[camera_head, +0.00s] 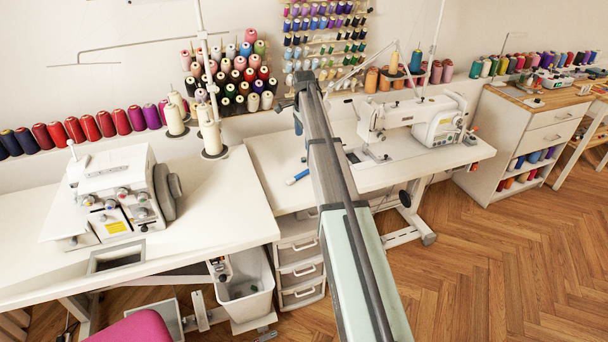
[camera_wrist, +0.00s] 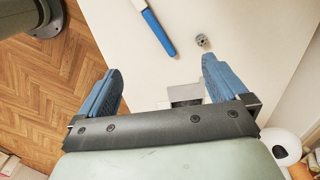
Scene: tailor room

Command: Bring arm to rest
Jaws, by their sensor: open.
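My gripper (camera_wrist: 158,85) shows in the wrist view with its two blue fingers wide apart and nothing between them. It is over the edge of a white table, with wood floor to the left.
A white sewing machine (camera_head: 415,118) stands right of my arm, and a serger (camera_head: 115,195) stands on the left table. Spool racks line the wall behind. Drawers (camera_head: 300,265) stand below. Open floor (camera_head: 510,260) lies at right.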

